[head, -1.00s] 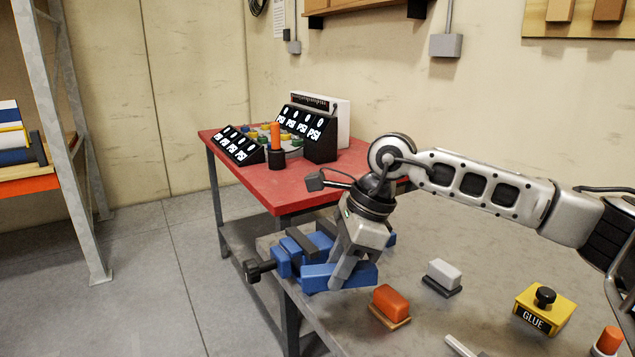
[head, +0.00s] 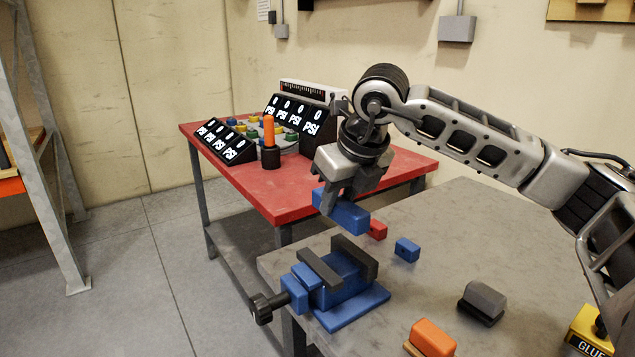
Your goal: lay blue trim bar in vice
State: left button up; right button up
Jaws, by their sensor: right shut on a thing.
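The blue trim bar (head: 346,216) is in my right gripper (head: 340,203), which is shut on it across its middle. The gripper points down and holds the bar in the air, above and behind the vice. The blue vice (head: 345,302) stands at the near left corner of the grey table, with two dark jaws (head: 320,268) and a dark handle knob at its left. The gap between the jaws looks empty. The bar is clear of the vice. My left gripper is not in view.
A small blue block (head: 407,250) and a red block (head: 377,230) lie behind the vice. A grey block (head: 484,298), an orange block (head: 432,338) and a yellow glue box (head: 588,335) are to the right. A red table (head: 270,200) with gauge panels stands behind.

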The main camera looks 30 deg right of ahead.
aim_at(338, 222)
jog(key=shift+w+f, duration=0.15)
jog(key=shift+w, duration=0.25)
jog(key=f+b, duration=0.2)
jog(key=f, duration=0.1)
jog(key=shift+s+f+b, duration=0.3)
jog(key=shift+s+b, duration=0.05)
jog(key=shift+b, duration=0.05)
jog(key=shift+f+b, duration=0.3)
jog(key=shift+f, duration=0.1)
notch_tip(338, 222, down, 3)
jog(key=b, duration=0.2)
jog(key=shift+f+b, duration=0.2)
jog(key=shift+b, duration=0.2)
jog(key=shift+f+b, duration=0.5)
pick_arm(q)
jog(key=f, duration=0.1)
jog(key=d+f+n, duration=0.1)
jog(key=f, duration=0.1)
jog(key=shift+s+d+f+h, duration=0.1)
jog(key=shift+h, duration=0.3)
pick_arm(e)
jog(key=shift+f, duration=0.2)
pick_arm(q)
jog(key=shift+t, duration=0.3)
pick_arm(e)
jog(key=o, duration=1)
